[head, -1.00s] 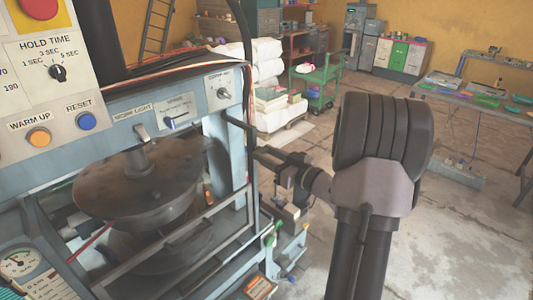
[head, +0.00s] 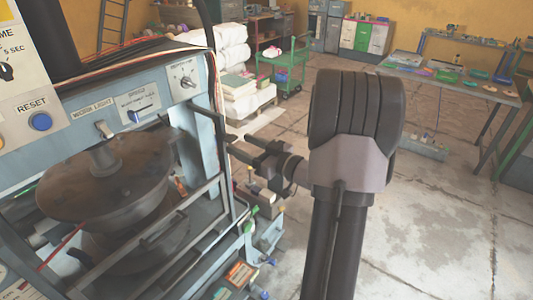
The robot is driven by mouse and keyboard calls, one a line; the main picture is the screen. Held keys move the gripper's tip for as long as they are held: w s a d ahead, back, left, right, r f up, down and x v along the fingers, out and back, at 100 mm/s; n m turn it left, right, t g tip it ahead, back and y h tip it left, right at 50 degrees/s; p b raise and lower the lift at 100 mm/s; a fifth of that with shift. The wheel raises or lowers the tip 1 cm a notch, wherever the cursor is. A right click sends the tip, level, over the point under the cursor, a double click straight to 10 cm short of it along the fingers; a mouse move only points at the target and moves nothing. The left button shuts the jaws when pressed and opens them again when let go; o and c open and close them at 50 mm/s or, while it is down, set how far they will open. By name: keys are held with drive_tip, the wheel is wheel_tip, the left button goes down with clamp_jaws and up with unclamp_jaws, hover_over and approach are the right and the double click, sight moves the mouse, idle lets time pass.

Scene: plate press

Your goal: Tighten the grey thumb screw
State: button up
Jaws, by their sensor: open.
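The plate press (head: 207,130) fills the left side of the head view, with a blue-grey frame and a dark round plate (head: 105,175). My gripper (head: 238,152) is at the right-hand post of the press frame, pointing left toward it. Its jaws are open, and nothing shows between them. From this angle I cannot tell whether it touches the post. I cannot make out the grey thumb screw; the post or my gripper may hide it.
The panel has a blue reset button (head: 40,121), a slider (head: 134,115) and a rotary knob (head: 189,82). A green cart (head: 288,70) and white sacks (head: 216,40) stand behind. A workbench (head: 450,83) is at the right. The floor right of my arm is clear.

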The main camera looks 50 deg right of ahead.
drive_tip(key=s+d+p, duration=0.1)
drive_tip(key=s, duration=1.3)
drive_tip(key=shift+s+p, duration=0.2)
drive_tip(key=shift+p, duration=0.2)
